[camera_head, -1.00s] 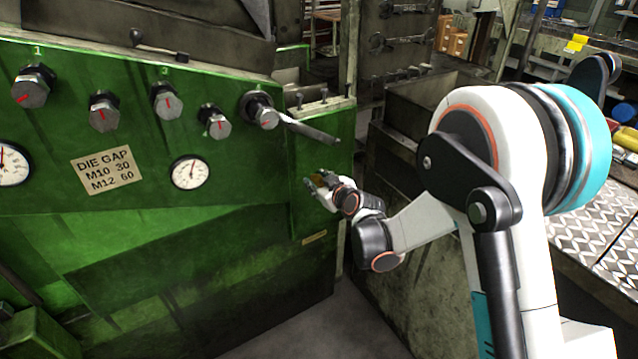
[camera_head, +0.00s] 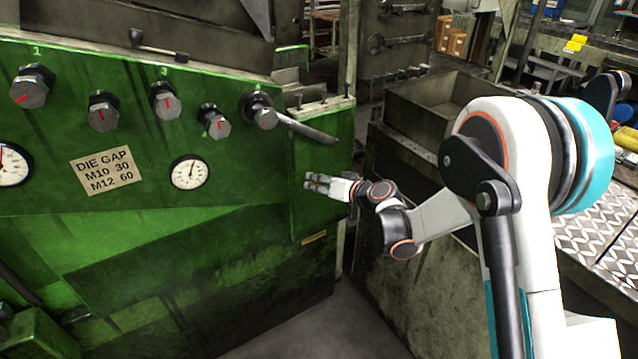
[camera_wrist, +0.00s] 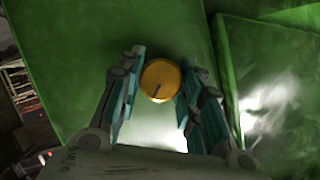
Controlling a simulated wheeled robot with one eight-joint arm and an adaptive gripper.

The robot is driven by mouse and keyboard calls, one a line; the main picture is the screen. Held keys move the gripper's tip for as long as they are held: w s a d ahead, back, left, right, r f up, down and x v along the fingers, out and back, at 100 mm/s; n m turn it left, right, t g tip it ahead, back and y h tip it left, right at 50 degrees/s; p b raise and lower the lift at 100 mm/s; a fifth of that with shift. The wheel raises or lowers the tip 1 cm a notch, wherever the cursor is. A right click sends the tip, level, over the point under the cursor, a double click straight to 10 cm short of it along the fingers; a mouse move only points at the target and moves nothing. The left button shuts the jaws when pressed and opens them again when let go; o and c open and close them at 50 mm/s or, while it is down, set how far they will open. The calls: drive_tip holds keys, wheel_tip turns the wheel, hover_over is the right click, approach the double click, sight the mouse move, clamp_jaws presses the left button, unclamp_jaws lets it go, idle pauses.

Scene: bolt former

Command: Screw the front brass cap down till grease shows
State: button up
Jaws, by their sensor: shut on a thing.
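The brass cap (camera_wrist: 160,80) shows as a round golden disc with a dark line on its face, against a green panel in the wrist view. My gripper (camera_wrist: 162,58) has a teal-padded finger on each side of it and is shut on it. In the head view my gripper (camera_head: 314,182) is at the narrow green face on the machine's right end, below the grey lever. The cap cannot be made out there, hidden by the fingers. I cannot tell whether any grease is at the cap's edge.
The grey lever (camera_head: 308,130) sticks out above my gripper. Several knobs with red marks, a dial gauge (camera_head: 190,172) and a "DIE GAP" label (camera_head: 101,170) are to the left. A grimy metal bin (camera_head: 440,105) stands close on the right.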

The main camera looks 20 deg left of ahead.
drive_tip(key=m+y, duration=0.1)
drive_tip(key=m, duration=0.2)
drive_tip(key=shift+d+g+y, duration=0.1)
drive_tip(key=shift+g+y, duration=0.3)
drive_tip(key=shift+f+m+y, duration=0.1)
drive_tip(key=shift+m+y, duration=0.6)
drive_tip(key=shift+m, duration=0.7)
drive_tip(key=shift+g, duration=0.3)
drive_tip(key=o, duration=1.1)
drive_tip(key=v, duration=1.2)
drive_tip(key=shift+f, duration=0.15)
